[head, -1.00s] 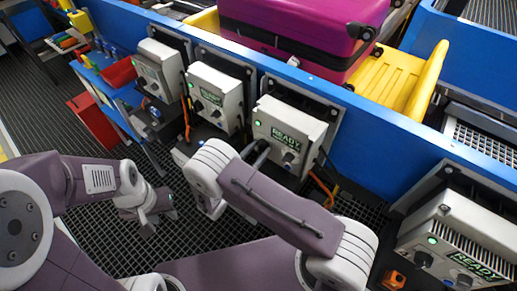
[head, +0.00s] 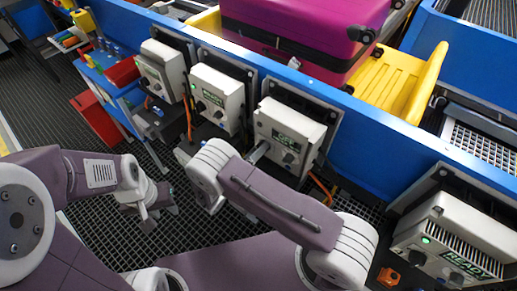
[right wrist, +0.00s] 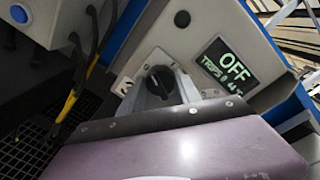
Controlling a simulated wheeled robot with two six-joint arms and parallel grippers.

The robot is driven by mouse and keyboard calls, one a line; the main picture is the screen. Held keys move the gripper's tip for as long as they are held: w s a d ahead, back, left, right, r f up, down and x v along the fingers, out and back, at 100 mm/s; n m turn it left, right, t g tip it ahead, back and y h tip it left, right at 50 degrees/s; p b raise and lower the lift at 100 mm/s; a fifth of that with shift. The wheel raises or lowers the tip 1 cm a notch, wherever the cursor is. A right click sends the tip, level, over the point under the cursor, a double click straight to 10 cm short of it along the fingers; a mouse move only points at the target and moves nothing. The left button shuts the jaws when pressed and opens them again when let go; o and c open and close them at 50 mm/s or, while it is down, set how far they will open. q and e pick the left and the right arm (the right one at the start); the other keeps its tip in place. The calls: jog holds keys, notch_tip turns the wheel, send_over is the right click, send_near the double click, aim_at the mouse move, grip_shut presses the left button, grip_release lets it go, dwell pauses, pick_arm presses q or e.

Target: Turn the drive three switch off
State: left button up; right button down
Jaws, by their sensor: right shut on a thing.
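A white drive box (head: 290,128) on the blue conveyor side carries a small display and dark knobs. In the right wrist view its display (right wrist: 229,66) reads OFF with a smaller line under it. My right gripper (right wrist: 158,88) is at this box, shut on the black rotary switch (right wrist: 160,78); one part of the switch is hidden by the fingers. In the head view my right arm hides part of the box's lower left. My left gripper (head: 157,207) is open and empty above the grated floor, away from the boxes.
Similar white boxes stand to the left (head: 217,97), further left (head: 162,68) and at the lower right (head: 455,245); the lower-right one reads READY. A magenta suitcase (head: 300,30) lies in a yellow tray (head: 400,80) on the conveyor behind. Orange cables hang between boxes.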

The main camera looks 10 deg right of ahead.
jog(key=n, duration=0.4)
jog(key=shift+n, duration=0.3)
dwell(0.4)
jog(key=c, duration=1.1)
grip_release()
jog(key=shift+c, duration=0.2)
jog(key=o, duration=0.3)
jog(key=shift+d, duration=0.15)
jog(key=shift+w+f, duration=0.1)
